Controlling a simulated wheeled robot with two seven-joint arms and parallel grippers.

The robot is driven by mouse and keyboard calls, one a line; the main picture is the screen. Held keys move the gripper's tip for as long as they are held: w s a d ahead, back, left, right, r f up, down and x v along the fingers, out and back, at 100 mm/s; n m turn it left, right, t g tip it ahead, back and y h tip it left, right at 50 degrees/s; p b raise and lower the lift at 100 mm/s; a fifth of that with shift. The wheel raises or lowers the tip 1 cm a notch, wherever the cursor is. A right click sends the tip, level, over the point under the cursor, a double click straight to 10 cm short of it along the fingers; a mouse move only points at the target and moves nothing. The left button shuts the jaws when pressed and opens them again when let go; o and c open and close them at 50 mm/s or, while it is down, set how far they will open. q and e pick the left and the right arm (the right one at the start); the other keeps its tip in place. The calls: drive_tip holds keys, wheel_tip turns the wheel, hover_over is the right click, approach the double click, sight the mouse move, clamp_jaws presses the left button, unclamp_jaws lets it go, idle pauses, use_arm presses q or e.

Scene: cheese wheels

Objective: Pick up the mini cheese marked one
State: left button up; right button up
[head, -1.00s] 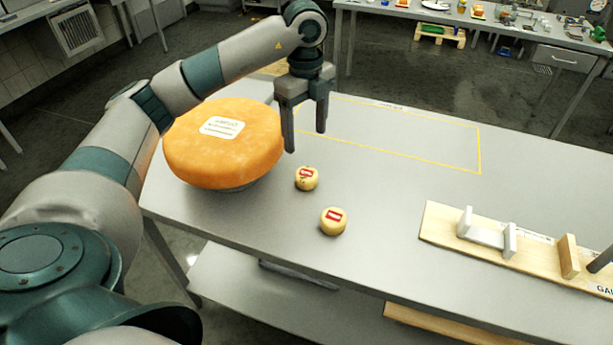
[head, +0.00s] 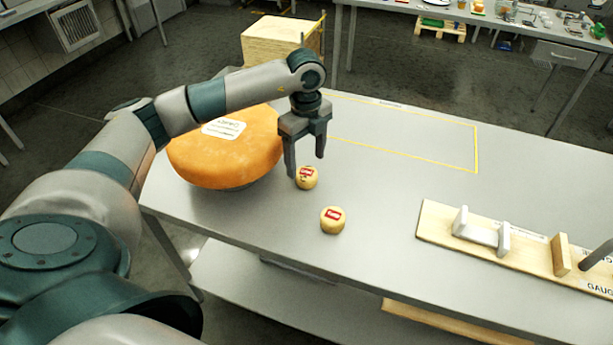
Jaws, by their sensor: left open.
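Two small pale-yellow mini cheeses with red labels lie on the grey metal table. The farther mini cheese (head: 309,180) is just below my left gripper, whose near finger covers part of its left side. The nearer mini cheese (head: 332,222) lies a little lower and to the right. The print on both labels is too small to read, so I cannot tell which is marked one. My left gripper (head: 306,167) is open and empty, pointing down above the farther mini cheese. I cannot tell the exact height gap. My right gripper is out of view.
A large orange cheese wheel (head: 225,160) stands left of the mini cheeses, under my left arm. A wooden board with upright blocks (head: 440,232) lies at the right. A yellow outlined area (head: 400,152) on the table is empty. A wooden crate (head: 275,45) stands behind.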

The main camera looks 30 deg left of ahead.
sight(307, 172)
use_arm(q)
drive_tip(key=shift+w+f+p, duration=0.1)
drive_tip(key=shift+f+p, duration=0.5)
wheel_tip(307, 172, down, 3)
drive_tip(key=shift+w+p, duration=0.1)
drive_tip(key=shift+p, duration=0.55)
drive_tip(key=shift+f, duration=0.35)
drive_tip(key=shift+c, duration=0.5)
drive_tip(key=c, duration=1.1)
drive_tip(key=shift+r, duration=0.15)
